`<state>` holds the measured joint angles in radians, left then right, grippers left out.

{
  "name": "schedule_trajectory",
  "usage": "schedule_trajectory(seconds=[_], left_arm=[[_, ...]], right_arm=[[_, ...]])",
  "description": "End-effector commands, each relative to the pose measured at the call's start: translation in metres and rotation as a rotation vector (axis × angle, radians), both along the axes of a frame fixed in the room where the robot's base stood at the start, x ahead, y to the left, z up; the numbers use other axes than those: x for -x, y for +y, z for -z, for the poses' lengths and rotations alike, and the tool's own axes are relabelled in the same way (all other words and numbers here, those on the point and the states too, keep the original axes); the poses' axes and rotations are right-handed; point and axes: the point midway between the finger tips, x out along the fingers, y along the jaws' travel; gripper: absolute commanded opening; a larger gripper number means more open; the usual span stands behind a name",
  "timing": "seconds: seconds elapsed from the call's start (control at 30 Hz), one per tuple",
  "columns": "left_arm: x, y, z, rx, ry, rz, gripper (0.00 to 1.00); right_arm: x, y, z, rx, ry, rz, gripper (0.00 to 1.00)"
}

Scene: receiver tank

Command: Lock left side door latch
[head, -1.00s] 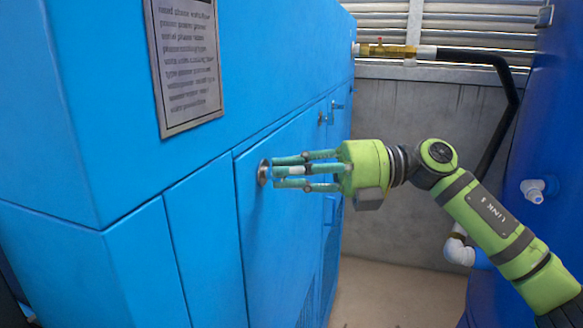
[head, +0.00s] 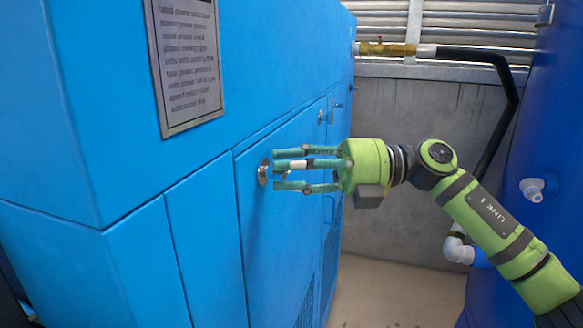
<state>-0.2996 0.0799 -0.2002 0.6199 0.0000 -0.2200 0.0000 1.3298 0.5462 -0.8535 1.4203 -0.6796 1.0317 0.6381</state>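The left side door (head: 280,240) is a blue panel, flush in the side of the blue cabinet. Its round metal latch (head: 262,172) sits near the door's upper left edge. My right gripper (head: 277,170) points left at this latch, with its teal fingers spread apart. The fingertips are right beside the latch and partly cover its right side in the picture. Nothing shows held between the fingers. I cannot tell whether they touch the latch or whether it is turned to locked. My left gripper is not in view.
Another latch (head: 321,116) sits farther back on the cabinet. A blue tank (head: 550,130) with a white fitting (head: 534,189) stands at right. A black pipe (head: 512,85) and a brass valve (head: 387,48) are at the back. The floor (head: 395,293) between cabinet and tank is clear.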

Motion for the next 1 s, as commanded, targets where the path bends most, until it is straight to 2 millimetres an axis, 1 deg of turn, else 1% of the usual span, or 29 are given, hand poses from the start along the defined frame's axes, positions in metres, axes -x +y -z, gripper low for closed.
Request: schedule_trajectory(seconds=[0.07, 0.17, 0.27, 0.5, 0.6, 0.7, 0.83, 1.0], left_arm=[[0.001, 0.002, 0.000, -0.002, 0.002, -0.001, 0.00], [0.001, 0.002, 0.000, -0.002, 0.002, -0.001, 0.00], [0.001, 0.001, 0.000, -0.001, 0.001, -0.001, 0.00], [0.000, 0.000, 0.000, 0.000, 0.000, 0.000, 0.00], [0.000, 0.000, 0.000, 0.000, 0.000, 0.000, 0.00], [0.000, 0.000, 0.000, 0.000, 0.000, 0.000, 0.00], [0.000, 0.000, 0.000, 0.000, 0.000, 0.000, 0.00], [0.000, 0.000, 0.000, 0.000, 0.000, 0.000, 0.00]], right_arm=[[0.000, -0.001, 0.001, 0.002, 0.001, 0.000, 0.40], [-0.001, -0.009, 0.002, 0.003, 0.001, 0.001, 0.40], [-0.002, -0.025, 0.002, 0.004, 0.001, 0.003, 0.40], [-0.007, -0.077, 0.002, 0.000, 0.001, 0.005, 0.40], [-0.008, -0.095, 0.001, 0.000, 0.001, 0.004, 0.40], [-0.009, -0.108, 0.001, -0.001, 0.001, 0.003, 0.40], [-0.009, -0.117, 0.001, -0.001, 0.000, 0.001, 0.40], [-0.009, -0.120, 0.001, -0.001, -0.001, -0.001, 0.40]])
